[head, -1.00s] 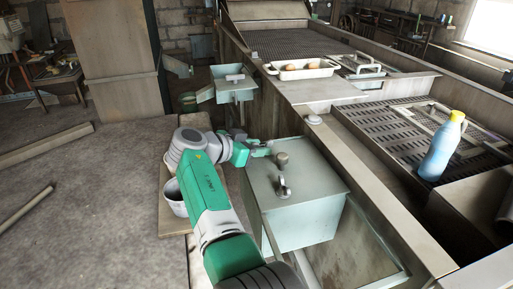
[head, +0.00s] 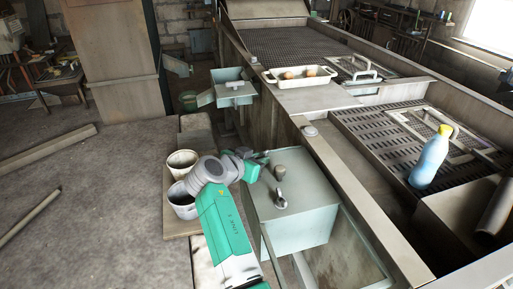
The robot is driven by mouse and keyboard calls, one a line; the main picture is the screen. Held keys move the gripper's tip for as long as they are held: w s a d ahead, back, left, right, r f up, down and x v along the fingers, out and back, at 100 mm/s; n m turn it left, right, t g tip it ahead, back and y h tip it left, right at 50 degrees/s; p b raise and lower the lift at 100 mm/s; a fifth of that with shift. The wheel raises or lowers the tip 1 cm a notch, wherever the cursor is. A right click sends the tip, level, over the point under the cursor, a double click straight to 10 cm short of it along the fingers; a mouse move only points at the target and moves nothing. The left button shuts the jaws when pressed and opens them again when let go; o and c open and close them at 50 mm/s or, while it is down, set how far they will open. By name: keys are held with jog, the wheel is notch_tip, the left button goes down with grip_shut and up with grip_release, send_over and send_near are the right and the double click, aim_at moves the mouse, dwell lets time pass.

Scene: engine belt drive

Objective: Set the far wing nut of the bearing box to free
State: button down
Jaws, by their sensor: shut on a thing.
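The bearing box (head: 312,213) is a pale grey-green box in the middle of the head view, with its lid facing up. A round knob (head: 280,171) and an upright ring-shaped fitting (head: 281,201) stand on its lid. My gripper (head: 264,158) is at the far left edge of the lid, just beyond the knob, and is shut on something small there. The far wing nut is hidden at the jaws, so its angle cannot be told. My green and grey arm reaches in from the bottom along the box's left side.
Two pots (head: 182,163) stand left of my arm. A smaller open box (head: 233,89) sits farther back. A long frame rail (head: 355,185) runs right of the bearing box. A blue bottle (head: 429,160) and a tray (head: 300,77) rest on the machine.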

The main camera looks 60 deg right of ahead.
jog(key=shift+s+r+n+t+p, duration=0.1)
jog(key=shift+s+n+t+p, duration=0.05)
jog(key=shift+n+t+p, duration=0.5)
jog(key=shift+s+r+n+t+p, duration=0.1)
jog(key=shift+n+t+p, duration=0.35)
jog(key=shift+t+p, duration=0.25)
jog(key=shift+f+n+t+p, duration=0.15)
jog(key=shift+n+t+p, duration=0.1)
jog(key=shift+n+p, duration=0.05)
jog(key=shift+f, duration=0.15)
jog(key=c, duration=1.3)
grip_release()
jog(key=shift+o, duration=0.2)
jog(key=p+v, duration=0.1)
jog(key=v, duration=0.7)
jog(key=shift+s, duration=0.1)
jog(key=shift+d, duration=0.1)
jog(key=shift+p, duration=0.35)
